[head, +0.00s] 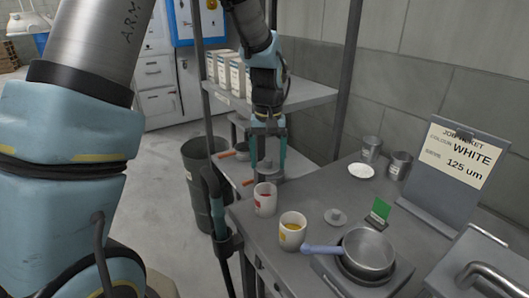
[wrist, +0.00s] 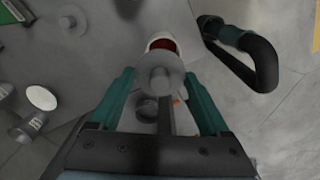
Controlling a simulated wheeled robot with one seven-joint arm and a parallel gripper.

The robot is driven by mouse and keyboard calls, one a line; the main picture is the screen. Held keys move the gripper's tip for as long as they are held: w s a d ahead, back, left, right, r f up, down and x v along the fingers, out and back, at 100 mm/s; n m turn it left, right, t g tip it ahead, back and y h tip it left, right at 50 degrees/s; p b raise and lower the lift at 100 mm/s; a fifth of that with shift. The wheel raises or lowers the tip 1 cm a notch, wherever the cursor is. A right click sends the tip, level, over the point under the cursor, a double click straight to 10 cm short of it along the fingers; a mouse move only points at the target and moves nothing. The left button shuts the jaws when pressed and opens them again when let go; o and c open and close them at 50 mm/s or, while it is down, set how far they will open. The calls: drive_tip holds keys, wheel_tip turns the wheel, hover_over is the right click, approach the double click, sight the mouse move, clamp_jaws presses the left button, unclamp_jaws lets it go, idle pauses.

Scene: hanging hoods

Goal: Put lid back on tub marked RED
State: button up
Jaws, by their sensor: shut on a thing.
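A white tub with red contents (head: 265,203) stands upright and open near the bench's left edge; it also shows in the wrist view (wrist: 163,45). My gripper (head: 267,162) is shut on a grey lid (head: 267,169), held behind and above the red tub, apart from it as far as I can tell. In the wrist view the lid (wrist: 155,82) sits between the fingers and overlaps the tub's lower part. A similar tub with yellow contents (head: 292,233) stands open in front. A second grey lid with a knob (head: 336,216) lies on the bench.
A pan (head: 368,251) sits on a square unit, its handle reaching toward the yellow tub. A green card (head: 380,211), a white disc (head: 361,171), two tins (head: 371,148) and a ticket stand (head: 458,158) are further right. A shelf post (head: 349,70) rises behind.

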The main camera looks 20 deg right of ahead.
drive_tip(key=shift+a+f, duration=0.15)
drive_tip(key=shift+a, duration=0.15)
drive_tip(key=shift+f+b, duration=0.55)
drive_tip(key=shift+b, duration=0.1)
wheel_tip(320, 180, down, 4)
drive_tip(key=b, duration=0.3)
drive_tip(key=shift+f, duration=0.5)
idle(0.5)
drive_tip(key=shift+f, duration=0.15)
idle(1.5)
drive_tip(key=o, duration=1.2)
drive_tip(key=shift+c, duration=0.2)
